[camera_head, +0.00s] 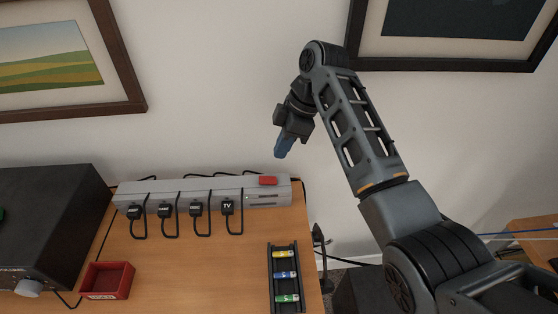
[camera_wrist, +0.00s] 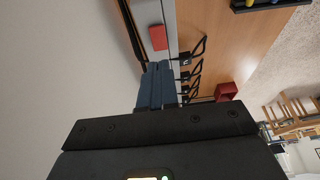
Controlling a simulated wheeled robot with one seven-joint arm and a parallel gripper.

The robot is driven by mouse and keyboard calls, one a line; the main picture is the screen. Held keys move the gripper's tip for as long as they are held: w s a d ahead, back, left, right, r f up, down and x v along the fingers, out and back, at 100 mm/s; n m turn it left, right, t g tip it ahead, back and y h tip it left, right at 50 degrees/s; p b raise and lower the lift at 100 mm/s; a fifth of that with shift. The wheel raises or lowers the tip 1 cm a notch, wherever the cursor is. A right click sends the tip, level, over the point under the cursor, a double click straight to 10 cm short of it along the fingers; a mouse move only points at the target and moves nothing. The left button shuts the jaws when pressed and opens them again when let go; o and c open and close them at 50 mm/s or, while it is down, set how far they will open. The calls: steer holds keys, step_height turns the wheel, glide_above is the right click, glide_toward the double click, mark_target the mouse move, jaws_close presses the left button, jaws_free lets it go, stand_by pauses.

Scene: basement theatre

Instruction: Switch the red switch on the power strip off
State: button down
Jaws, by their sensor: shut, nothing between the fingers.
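The grey power strip (camera_head: 160,189) lies along the back edge of the wooden table, against the wall. Its red switch (camera_head: 268,181) sits on top near the right end. Several black plugs, one labelled TV (camera_head: 228,208), stand along its front. My gripper (camera_head: 281,153) is shut and empty, with blue fingers pointing down, above and slightly right of the switch and apart from it. In the wrist view the red switch (camera_wrist: 158,38) lies just beyond the shut fingertips (camera_wrist: 158,66). The fingers hide part of the strip there. I cannot tell the switch's tilt.
A black battery tray (camera_head: 271,280) with several batteries lies at the table's right edge. A red box (camera_head: 107,281) and a black amplifier (camera_head: 50,225) are at left. Black cords loop before the strip. Framed pictures (camera_head: 140,90) hang on the wall. The table's middle is clear.

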mark_target(263, 180)
steer(key=shift+d+b+v, duration=0.2)
steer(key=shift+b+v, duration=0.1)
steer(key=shift+v, duration=2.45)
steer(key=shift+w+f, duration=0.1)
steer(key=shift+s+a+r+b, duration=0.15)
steer(key=shift+a+b, duration=0.3)
steer(key=shift+b, duration=1.1)
steer(key=shift+s+a+r+b, duration=0.1)
steer(key=shift+a+b, duration=0.4)
steer(key=shift+b, duration=1.05)
steer(key=x, duration=0.4)
steer(key=p+x, duration=0.1)
steer(key=x, duration=0.9)
steer(key=shift+d+p, duration=0.3)
steer(key=shift+d, duration=0.05)
